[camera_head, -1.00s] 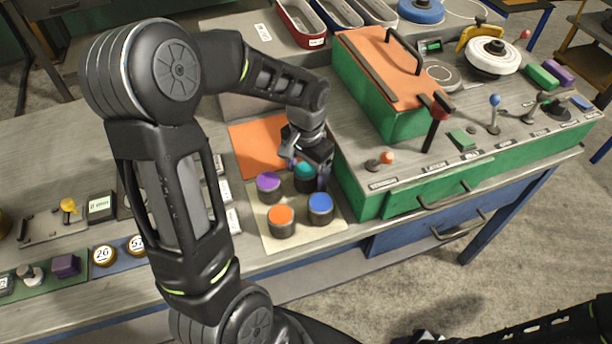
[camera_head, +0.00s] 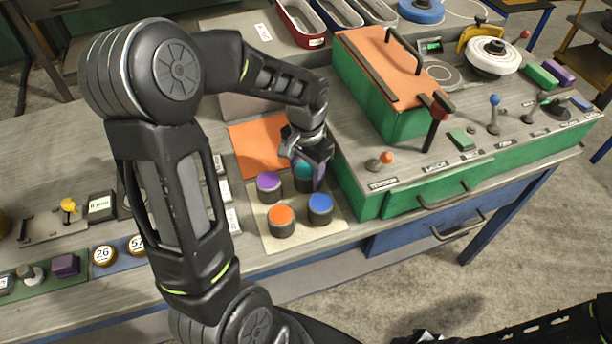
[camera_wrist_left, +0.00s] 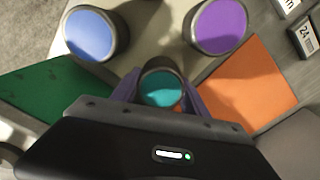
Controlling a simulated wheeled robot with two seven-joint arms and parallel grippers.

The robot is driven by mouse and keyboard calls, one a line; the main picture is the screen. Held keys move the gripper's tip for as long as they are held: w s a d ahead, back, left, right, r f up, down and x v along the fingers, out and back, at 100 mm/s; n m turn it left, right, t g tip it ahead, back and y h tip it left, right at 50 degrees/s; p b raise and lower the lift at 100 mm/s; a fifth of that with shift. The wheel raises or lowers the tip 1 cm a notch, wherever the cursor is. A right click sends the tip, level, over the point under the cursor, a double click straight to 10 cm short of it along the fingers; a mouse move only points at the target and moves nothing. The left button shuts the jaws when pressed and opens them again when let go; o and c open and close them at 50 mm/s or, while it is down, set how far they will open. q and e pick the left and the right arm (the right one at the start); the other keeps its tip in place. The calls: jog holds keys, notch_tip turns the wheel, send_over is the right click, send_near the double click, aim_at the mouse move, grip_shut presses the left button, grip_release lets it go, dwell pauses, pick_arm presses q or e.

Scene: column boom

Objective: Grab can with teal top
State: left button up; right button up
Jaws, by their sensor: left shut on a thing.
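The can with the teal top (camera_head: 305,171) stands on the cream mat (camera_head: 267,233), at its back right. It also shows in the left wrist view (camera_wrist_left: 160,88), between the two fingers. My left gripper (camera_head: 308,166) comes down over this can and is shut on it, with a finger on either side. The gripper hides part of the can in the head view. Of my right arm, a dark part shows at the bottom right of the head view; its jaws cannot be made out.
A purple-topped can (camera_head: 269,185), an orange-topped can (camera_head: 281,220) and a blue-topped can (camera_head: 320,207) stand close by on the mat. An orange sheet (camera_head: 256,147) lies behind. The green console (camera_head: 386,189) rises just to the right.

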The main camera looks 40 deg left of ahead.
aim_at(307, 169)
pick_arm(q)
jog(key=shift+c, duration=0.8)
jog(key=shift+r, duration=0.25)
notch_tip(307, 169, up, 10)
jog(key=shift+f+b, duration=0.2)
jog(key=shift+b, duration=0.35)
jog(key=shift+f, duration=0.1)
